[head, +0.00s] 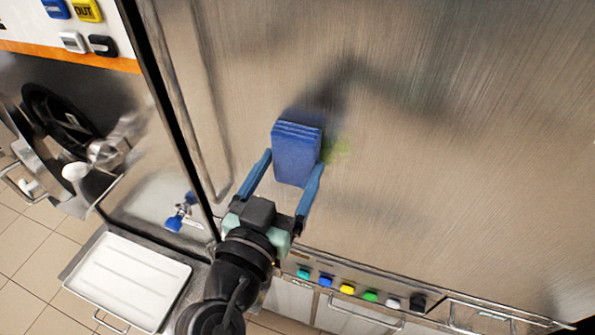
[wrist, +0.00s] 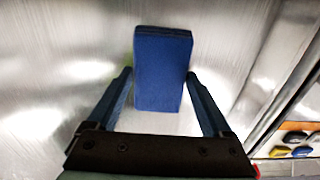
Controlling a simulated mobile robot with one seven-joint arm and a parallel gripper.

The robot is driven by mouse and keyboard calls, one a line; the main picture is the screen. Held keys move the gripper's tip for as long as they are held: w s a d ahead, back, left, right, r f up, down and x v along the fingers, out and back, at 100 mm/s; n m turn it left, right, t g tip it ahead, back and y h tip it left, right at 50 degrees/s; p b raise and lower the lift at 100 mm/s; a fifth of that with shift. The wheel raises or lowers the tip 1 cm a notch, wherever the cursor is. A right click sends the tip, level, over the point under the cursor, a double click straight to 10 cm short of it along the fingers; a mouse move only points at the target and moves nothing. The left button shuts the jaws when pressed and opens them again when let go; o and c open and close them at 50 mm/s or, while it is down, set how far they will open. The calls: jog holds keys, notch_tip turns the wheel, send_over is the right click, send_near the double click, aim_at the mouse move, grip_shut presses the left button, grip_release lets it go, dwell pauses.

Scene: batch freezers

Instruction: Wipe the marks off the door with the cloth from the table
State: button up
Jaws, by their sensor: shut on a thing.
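The folded blue cloth (head: 296,155) is held between the two blue fingers of my gripper (head: 286,180), up against or very close to the brushed steel door (head: 450,130). I cannot tell for sure whether it touches. A faint yellow-green mark (head: 337,149) shows on the door just right of the cloth. The cloth may hide more of it.
A vertical bar handle (head: 200,100) runs along the door's left side. A row of coloured buttons (head: 347,289) lies below the door. A white tray (head: 128,281) stands at lower left.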

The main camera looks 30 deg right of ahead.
aim_at(305, 156)
jog(key=shift+w+a+r, duration=1.05)
jog(key=shift+w+r, duration=0.3)
jog(key=shift+w, duration=0.15)
jog(key=shift+s+d+f+b, duration=0.1)
jog(key=shift+s+d+b, duration=0.1)
jog(key=shift+s+d, duration=0.8)
jog(key=shift+s+d+f+b, duration=0.15)
jog(key=shift+s+d, duration=0.55)
jog(key=shift+s, duration=0.55)
jog(key=shift+s+d+r, duration=0.1)
jog(key=shift+s+d, duration=0.9)
jog(key=shift+s, duration=0.3)
jog(key=shift+s+d+r, duration=0.1)
jog(key=shift+s+d, duration=0.85)
jog(key=shift+s, duration=0.3)
jog(key=shift+w+b, duration=0.1)
jog(key=shift+b, duration=0.3)
jog(key=w+a+b, duration=0.3)
jog(key=w+a, duration=0.4)
jog(key=w, duration=0.2)
jog(key=shift+w+a+b, duration=0.2)
jog(key=shift+a+b, duration=0.05)
jog(key=shift+b, duration=0.15)
